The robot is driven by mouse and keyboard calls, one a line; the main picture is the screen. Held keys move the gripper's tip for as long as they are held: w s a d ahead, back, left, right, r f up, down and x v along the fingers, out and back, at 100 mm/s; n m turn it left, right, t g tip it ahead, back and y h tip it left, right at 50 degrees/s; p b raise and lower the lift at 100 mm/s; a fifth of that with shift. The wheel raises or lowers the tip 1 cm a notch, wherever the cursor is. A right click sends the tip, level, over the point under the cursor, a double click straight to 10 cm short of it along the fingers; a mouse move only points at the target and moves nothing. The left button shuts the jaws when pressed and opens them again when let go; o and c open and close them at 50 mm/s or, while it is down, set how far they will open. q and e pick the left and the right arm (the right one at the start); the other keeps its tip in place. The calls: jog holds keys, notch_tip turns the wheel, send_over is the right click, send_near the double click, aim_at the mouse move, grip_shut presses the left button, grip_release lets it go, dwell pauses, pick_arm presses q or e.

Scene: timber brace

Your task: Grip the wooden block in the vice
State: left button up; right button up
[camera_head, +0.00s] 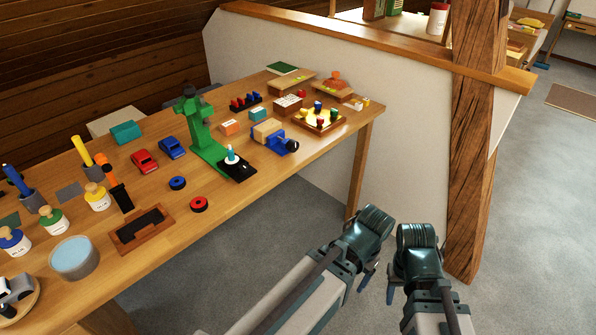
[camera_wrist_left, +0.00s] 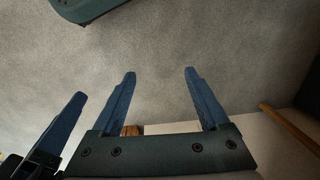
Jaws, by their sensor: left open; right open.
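The blue vice (camera_head: 284,145) stands on the workbench, right of the green drill-press-like stand. A pale wooden block (camera_head: 266,129) shows at the vice's left end; I cannot tell whether its jaws touch or clamp it. My left gripper (camera_head: 368,274) is in front of the bench, over the floor and well away from the vice. In the left wrist view its two blue fingers (camera_wrist_left: 162,95) are apart with nothing between them. My right gripper (camera_head: 391,290) is close beside it, over the floor; its fingers are partly hidden, with nothing seen in them.
The green stand (camera_head: 205,130) is tall beside the vice. A tray of coloured pieces (camera_head: 320,121), an orange block (camera_head: 230,127) and a teal block (camera_head: 258,114) sit nearby. A timber post (camera_head: 478,150) rises right of my arms. Bench space in front of the vice is clear.

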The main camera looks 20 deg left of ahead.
pick_arm(q)
jog(key=w+a+f+n+b, duration=0.2)
jog(key=w+a+f+b, duration=0.2)
jog(key=a+f+b, duration=0.4)
jog(key=w+a+r+n+t+y+p, duration=0.1)
jog(key=w+a+r+n+t+y, duration=0.15)
jog(key=w+a+n+y, duration=0.4)
jog(key=w+r+n+t+y, duration=0.2)
jog(key=w+r, duration=0.4)
jog(key=r, duration=0.3)
jog(key=w+r+n+t+y, duration=0.2)
jog(key=w+r+n+y, duration=0.2)
jog(key=r, duration=0.6)
jog(key=w+y, duration=0.2)
jog(key=y, duration=0.1)
jog(key=shift+w+d, duration=0.15)
jog(key=shift+w, duration=0.25)
pick_arm(e)
notch_tip(320, 180, down, 9)
jog(key=shift+r, duration=0.2)
